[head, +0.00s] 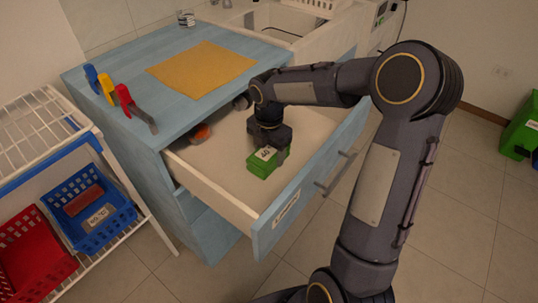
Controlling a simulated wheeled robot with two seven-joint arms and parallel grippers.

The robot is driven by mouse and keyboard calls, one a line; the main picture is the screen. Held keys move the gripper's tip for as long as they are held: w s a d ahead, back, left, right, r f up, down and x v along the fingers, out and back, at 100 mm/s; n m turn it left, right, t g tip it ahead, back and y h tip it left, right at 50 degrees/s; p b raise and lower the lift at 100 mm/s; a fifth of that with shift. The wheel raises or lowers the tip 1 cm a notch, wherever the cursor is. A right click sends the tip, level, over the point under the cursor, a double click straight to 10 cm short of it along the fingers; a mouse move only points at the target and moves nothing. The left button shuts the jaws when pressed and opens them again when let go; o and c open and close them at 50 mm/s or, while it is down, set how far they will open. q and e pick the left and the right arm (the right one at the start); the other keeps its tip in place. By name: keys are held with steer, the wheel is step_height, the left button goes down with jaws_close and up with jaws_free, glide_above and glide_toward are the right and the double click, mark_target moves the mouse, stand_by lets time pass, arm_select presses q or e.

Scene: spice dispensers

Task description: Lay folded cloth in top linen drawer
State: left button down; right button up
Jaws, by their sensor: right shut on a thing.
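The top drawer (215,165) of the blue cabinet is pulled open, with a white label on its blue front. My right gripper (270,150) points down inside it, shut on a small green block-shaped thing (262,170) with a white tag on top. The green thing is at or just above the drawer floor; I cannot tell if it touches. A flat yellow-orange cloth (200,68) lies spread on the cabinet top. I cannot tell if the green thing is a folded cloth. My left gripper is out of view.
An orange-and-dark object (199,133) sits in the drawer's back left corner. A white rack with a blue basket (88,208) and red basket (32,240) is left. Drawer floor around the gripper is mostly clear.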

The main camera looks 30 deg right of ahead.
mark_target(269, 150)
steer(key=shift+f, duration=0.45)
steer(key=shift+f, duration=0.2)
steer(key=o, duration=1)
steer(key=shift+o, duration=0.2)
steer(key=shift+r, duration=0.15)
step_height(269, 150, up, 12)
steer(key=p, duration=0.2)
steer(key=shift+p, duration=0.3)
